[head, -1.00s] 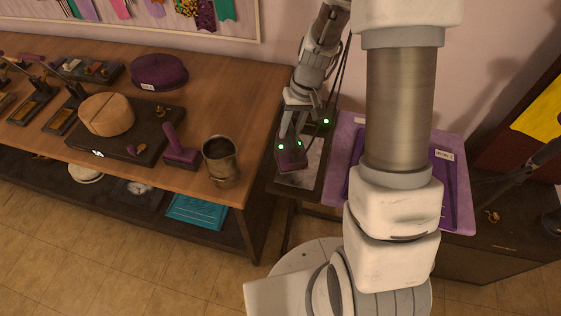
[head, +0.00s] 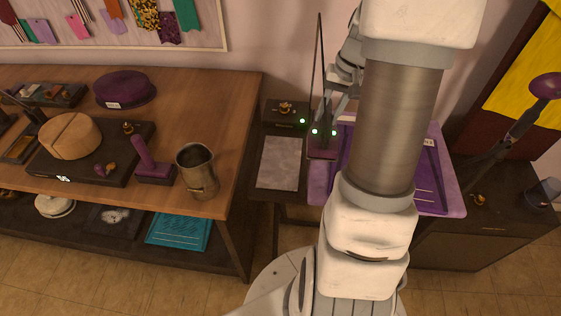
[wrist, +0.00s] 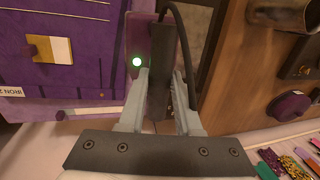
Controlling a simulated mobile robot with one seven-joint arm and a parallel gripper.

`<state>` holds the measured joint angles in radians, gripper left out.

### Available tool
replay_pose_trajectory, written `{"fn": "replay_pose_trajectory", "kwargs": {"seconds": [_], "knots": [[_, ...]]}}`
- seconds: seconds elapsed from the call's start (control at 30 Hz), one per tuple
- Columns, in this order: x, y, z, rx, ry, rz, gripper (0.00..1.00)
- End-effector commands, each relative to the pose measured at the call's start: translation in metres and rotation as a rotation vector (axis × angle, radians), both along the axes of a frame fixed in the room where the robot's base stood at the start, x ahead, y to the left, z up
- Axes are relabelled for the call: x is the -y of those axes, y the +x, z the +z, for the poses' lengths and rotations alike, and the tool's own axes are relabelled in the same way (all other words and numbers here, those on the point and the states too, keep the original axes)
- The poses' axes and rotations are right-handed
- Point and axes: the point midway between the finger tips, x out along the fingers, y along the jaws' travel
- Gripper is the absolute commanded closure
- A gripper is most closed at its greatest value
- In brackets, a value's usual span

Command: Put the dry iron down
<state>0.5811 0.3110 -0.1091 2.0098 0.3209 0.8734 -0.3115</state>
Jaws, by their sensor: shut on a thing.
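My gripper (head: 322,132) is shut on the dry iron (head: 322,151), a small purple block with a dark handle. The iron is at the left edge of the purple-covered board (head: 316,190), just right of the grey plate (head: 279,163). In the wrist view my gripper (wrist: 165,80) has its fingers on either side of the dark handle, and the purple iron (wrist: 160,60) shows beyond them. A black cord curves beside it. I cannot tell whether the iron's underside touches the board. My own arm hides part of the board.
A dark box with a knob (head: 286,110) stands behind the bare grey plate. The wooden table (head: 225,110) at left holds a metal mug (head: 198,172), a purple-handled tool (head: 153,165) and a purple hat (head: 124,90). A dark cabinet (head: 495,230) stands at right.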

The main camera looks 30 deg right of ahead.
Motion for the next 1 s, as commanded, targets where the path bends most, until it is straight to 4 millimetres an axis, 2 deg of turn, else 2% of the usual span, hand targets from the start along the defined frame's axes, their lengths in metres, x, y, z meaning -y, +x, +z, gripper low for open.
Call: {"fn": "replay_pose_trajectory", "kwargs": {"seconds": [0.07, 0.4, 0.6, 0.77, 1.0], "knots": [[-0.005, 0.002, -0.003, 0.001, 0.002, -0.005, 1.0], [-0.066, 0.034, -0.043, -0.002, 0.004, -0.001, 1.0], [-0.092, 0.049, -0.062, 0.0, 0.001, -0.005, 1.0], [-0.099, 0.053, -0.068, 0.001, 0.002, -0.007, 1.0], [-0.099, 0.053, -0.098, -0.002, 0.002, -0.008, 1.0]]}}
